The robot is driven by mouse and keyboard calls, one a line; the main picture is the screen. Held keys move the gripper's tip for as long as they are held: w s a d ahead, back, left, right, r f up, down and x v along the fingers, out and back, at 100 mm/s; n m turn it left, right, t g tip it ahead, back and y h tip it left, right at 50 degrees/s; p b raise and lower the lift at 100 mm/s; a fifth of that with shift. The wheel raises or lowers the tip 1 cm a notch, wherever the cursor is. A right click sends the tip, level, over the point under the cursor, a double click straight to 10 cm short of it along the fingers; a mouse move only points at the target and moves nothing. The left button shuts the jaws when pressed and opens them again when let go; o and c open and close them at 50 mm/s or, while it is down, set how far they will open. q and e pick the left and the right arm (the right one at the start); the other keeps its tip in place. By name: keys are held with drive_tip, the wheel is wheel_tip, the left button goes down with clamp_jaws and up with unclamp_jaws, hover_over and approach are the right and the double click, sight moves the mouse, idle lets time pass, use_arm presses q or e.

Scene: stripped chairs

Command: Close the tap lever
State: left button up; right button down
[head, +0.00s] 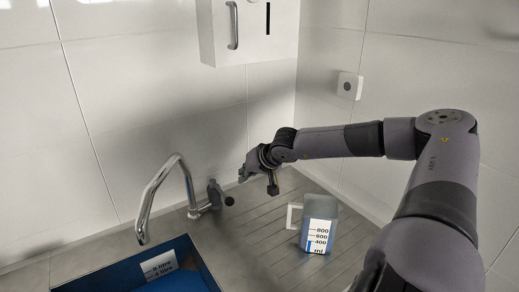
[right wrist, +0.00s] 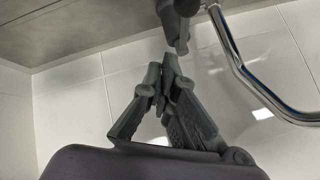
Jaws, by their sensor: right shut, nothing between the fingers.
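The chrome tap (head: 165,185) stands at the sink, its curved spout arching to the left over the basin. Its dark lever (head: 219,193) is on the right side of the tap body. My right gripper (head: 243,175) is shut and empty, a little above and to the right of the lever. In the right wrist view the closed fingertips (right wrist: 163,68) are close to the dark lever (right wrist: 179,22), with the chrome spout (right wrist: 250,75) curving to the right. I cannot tell whether they touch. My left gripper is out of view.
A blue basin (head: 190,252) with a measuring label is below the spout. A measuring jug (head: 320,222) with a white handle stands on the ribbed drainer (head: 262,225), below my right forearm. A white wall box (head: 270,50) hangs above.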

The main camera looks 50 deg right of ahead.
use_arm(q)
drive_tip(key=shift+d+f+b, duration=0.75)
drive_tip(key=shift+b, duration=0.1)
use_arm(e)
drive_tip(key=s+f+v, duration=0.1)
drive_tip(key=v, duration=0.6)
drive_tip(key=shift+s+a, duration=0.15)
drive_tip(key=shift+s, duration=0.05)
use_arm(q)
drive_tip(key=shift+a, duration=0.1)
